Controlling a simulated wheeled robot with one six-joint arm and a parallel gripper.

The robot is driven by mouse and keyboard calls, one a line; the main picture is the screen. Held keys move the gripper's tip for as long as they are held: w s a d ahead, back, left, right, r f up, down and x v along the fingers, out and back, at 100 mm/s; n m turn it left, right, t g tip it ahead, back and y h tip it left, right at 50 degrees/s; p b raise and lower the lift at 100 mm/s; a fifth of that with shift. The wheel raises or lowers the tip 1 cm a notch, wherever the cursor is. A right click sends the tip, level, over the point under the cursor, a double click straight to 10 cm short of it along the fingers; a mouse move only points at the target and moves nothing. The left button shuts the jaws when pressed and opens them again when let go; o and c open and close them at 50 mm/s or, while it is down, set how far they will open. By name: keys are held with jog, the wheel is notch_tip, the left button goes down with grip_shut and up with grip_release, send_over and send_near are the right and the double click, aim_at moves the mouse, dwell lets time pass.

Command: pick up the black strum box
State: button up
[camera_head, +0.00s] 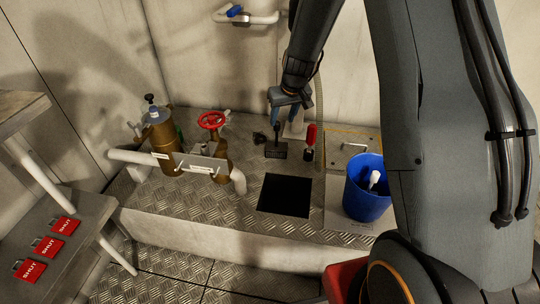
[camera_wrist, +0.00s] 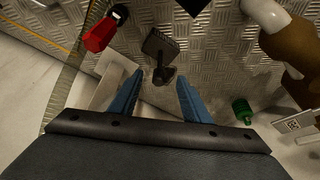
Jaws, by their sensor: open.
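The black strum box (camera_head: 276,151) sits on the checker-plate deck behind the dark square opening, with a thin stem standing up from it. In the wrist view the strum box (camera_wrist: 158,45) shows as a dark block, with its stem end nearest me between the lines of my fingers. My gripper (camera_head: 286,119) is above it, pointing down. Its blue fingers are spread and empty in the wrist view (camera_wrist: 160,80). I cannot tell how much height is left between the fingertips and the stem.
A red-handled item (camera_head: 311,136) stands just right of the strum box. A brass filter (camera_head: 160,135) and a red valve wheel (camera_head: 211,120) stand left. A blue bucket (camera_head: 366,190) is at the right. The square opening (camera_head: 284,194) lies in front. A green part (camera_wrist: 241,110) shows in the wrist view.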

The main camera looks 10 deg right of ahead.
aim_at(278, 122)
jog(key=w+f, duration=0.1)
jog(key=w+f+b, duration=0.1)
jog(key=w+f, duration=0.2)
jog(key=f, duration=0.1)
jog(key=shift+w+a+b, duration=0.2)
jog(key=shift+a+b, duration=0.05)
jog(key=shift+b, duration=0.15)
jog(key=x, duration=0.2)
jog(key=b+x, duration=0.1)
jog(key=x, duration=0.1)
jog(key=b+x, duration=0.1)
jog(key=x, duration=0.1)
jog(key=shift+s+a+f, duration=0.1)
jog(key=shift+s+f, duration=0.15)
jog(key=shift+w+f+b, duration=0.2)
jog(key=shift+f+b, duration=0.05)
jog(key=shift+b, duration=0.05)
grip_shut()
